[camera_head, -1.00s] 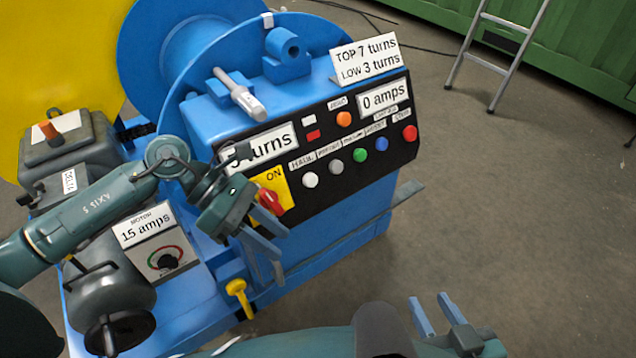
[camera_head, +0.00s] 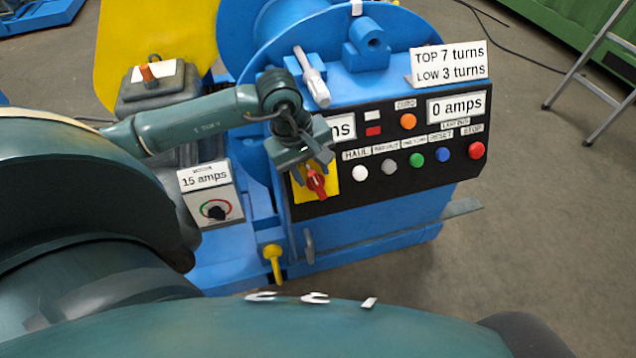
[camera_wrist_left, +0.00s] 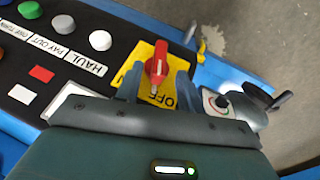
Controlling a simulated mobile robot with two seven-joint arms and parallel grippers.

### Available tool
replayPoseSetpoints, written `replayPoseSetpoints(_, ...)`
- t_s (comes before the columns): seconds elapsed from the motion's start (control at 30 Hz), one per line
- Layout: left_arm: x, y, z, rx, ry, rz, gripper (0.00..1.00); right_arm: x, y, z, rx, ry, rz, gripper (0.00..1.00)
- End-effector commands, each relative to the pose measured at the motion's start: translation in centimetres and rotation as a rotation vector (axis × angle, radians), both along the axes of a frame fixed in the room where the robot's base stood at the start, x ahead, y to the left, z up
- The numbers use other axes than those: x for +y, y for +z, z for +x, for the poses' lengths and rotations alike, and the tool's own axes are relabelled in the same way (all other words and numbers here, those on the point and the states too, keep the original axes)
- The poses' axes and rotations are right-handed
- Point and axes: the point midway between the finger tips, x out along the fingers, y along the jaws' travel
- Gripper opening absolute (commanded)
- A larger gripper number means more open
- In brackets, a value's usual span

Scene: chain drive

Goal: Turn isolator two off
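A red rotary handle (camera_head: 316,186) sits on a yellow plate (camera_head: 331,172) at the left end of the black control panel (camera_head: 385,195). My left gripper (camera_head: 312,172) is in front of this switch, partly hiding the plate. In the left wrist view, the gripper's blue fingers (camera_wrist_left: 157,82) are spread, one on each side of the red handle (camera_wrist_left: 158,66). I cannot tell whether they touch it. The word OFF shows on the yellow plate (camera_wrist_left: 168,88) beside the handle. No number for the isolator is readable. My right gripper is out of view.
A row of push buttons runs right of the switch, from white (camera_head: 360,174) to red (camera_head: 476,151). A motor box (camera_head: 212,200) reading 15 amps, with its own knob, stands left. A yellow lever (camera_head: 273,262) is below. A ladder (camera_head: 598,85) stands on the floor at right.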

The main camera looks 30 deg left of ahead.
Motion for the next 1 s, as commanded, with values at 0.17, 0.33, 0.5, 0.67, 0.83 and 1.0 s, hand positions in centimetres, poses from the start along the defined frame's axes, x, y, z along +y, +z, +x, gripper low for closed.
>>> replayPoseSetpoints(0.17,-0.5,-3.2,0.6,0.002,0.001,-0.004,0.38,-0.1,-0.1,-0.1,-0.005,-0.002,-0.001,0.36)
replayPoseSetpoints(0.33,-0.7,-4.7,1.0,0.001,0.0,-0.002,0.38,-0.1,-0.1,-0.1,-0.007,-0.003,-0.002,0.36)
replayPoseSetpoints(0.5,-0.7,-5.2,1.1,-0.001,0.001,-0.001,0.38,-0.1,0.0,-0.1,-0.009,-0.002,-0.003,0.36)
replayPoseSetpoints(0.67,-0.7,-5.1,1.1,0.0,0.001,-0.002,0.38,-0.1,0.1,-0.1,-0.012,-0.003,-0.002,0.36)
replayPoseSetpoints(0.83,-0.7,-5.1,1.1,0.0,0.001,-0.002,0.27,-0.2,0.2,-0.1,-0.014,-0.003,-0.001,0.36)
replayPoseSetpoints(1.0,-0.7,-5.1,1.1,0.0,0.001,-0.002,0.13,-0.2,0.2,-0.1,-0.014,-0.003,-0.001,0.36)
